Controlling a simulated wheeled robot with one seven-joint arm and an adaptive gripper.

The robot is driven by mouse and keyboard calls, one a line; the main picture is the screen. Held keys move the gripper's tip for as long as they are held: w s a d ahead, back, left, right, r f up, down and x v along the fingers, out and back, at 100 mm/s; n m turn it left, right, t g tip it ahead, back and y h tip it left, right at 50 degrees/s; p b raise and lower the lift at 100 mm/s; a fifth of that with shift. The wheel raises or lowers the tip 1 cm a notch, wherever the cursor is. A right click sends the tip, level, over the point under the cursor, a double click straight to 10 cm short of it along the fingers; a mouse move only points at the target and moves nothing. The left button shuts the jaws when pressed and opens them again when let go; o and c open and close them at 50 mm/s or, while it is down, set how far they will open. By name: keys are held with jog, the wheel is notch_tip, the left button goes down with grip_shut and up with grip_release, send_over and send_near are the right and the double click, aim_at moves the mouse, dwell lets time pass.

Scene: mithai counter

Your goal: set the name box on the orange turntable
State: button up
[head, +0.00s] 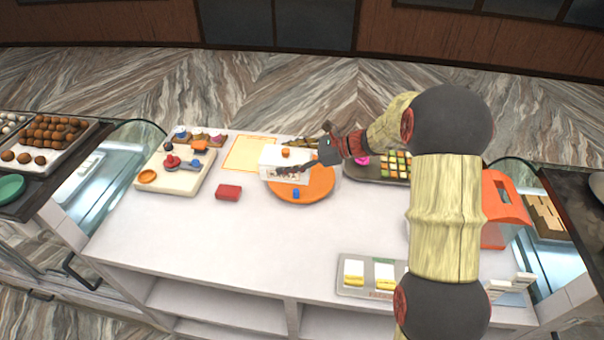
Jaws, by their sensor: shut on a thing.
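The name box (287,174) is a white box with dark marks on its front and a small orange piece on its top. My gripper (308,163) reaches in from the right and is shut on the name box. The box overlaps the back left part of the orange turntable (317,188) in the head view. I cannot tell whether its underside touches the turntable or hangs just above it. The box hides that part of the disc. A small blue piece (296,194) shows at the turntable's front.
A red box (228,192) lies left of the turntable. A cream board (178,182) with small items stands further left. A yellow-edged mat (250,153) lies behind. A sweets tray (380,176) and an orange machine (503,210) are right. The front middle counter is clear.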

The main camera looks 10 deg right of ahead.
jog(key=shift+w+d+f+b, duration=0.15)
jog(key=shift+w+d+f, duration=1.05)
jog(key=shift+w+f, duration=0.6)
jog(key=shift+w+d+f+b, duration=0.2)
jog(key=shift+w+d+f, duration=1.15)
jog(key=shift+w, duration=0.8)
jog(key=shift+w+d+f+b, duration=0.15)
jog(key=shift+w+d+f, duration=0.9)
jog(key=shift+w+f, duration=0.85)
notch_tip(320, 180, down, 3)
jog(key=shift+r, duration=0.1)
jog(key=o, duration=1.3)
